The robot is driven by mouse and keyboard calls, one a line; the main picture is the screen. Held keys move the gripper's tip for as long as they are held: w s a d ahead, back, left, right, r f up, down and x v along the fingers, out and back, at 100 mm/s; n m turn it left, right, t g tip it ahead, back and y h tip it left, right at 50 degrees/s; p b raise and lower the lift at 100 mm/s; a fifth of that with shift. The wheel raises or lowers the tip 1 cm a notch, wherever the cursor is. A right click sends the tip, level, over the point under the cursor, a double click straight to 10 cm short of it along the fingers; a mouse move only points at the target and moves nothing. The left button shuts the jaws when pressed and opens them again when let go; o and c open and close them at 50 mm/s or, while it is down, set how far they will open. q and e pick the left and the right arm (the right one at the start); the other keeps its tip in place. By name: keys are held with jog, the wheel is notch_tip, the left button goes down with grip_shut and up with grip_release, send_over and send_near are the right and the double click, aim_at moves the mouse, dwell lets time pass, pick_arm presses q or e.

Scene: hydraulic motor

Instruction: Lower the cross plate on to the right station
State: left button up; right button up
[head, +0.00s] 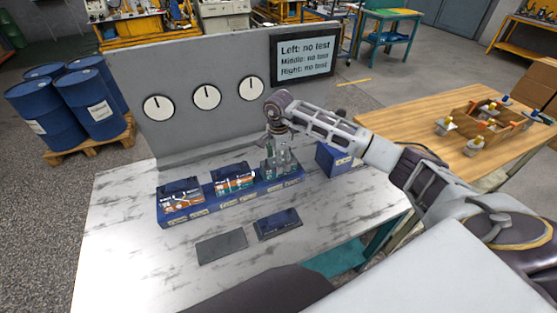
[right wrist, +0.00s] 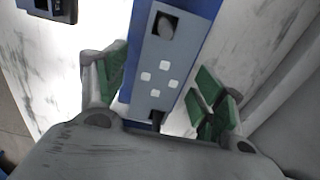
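The blue bench (head: 237,198) carries three stations in a row. The left station (head: 181,201) and middle station (head: 234,179) hold orange and white parts. My right gripper (head: 279,170) points down over the right station and hides most of it. In the right wrist view, a grey plate (right wrist: 159,47) with white squares in a cross pattern and a dark opening lies between the fingers, over blue. I take it for the cross plate, but cannot tell if it is seated. The green-padded fingers of my right gripper (right wrist: 160,90) look spread, with a gap at the right. My left gripper is out of view.
A gauge panel (head: 190,136) stands behind the bench, with a screen (head: 305,58) reading "no test" for all stations. A blue box (head: 335,158) stands right of the bench. A dark blue block (head: 278,223) and a grey pad (head: 222,246) lie in front. The front left table is clear.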

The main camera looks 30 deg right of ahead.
dwell(0.3)
notch_tip(320, 180, up, 12)
dwell(0.8)
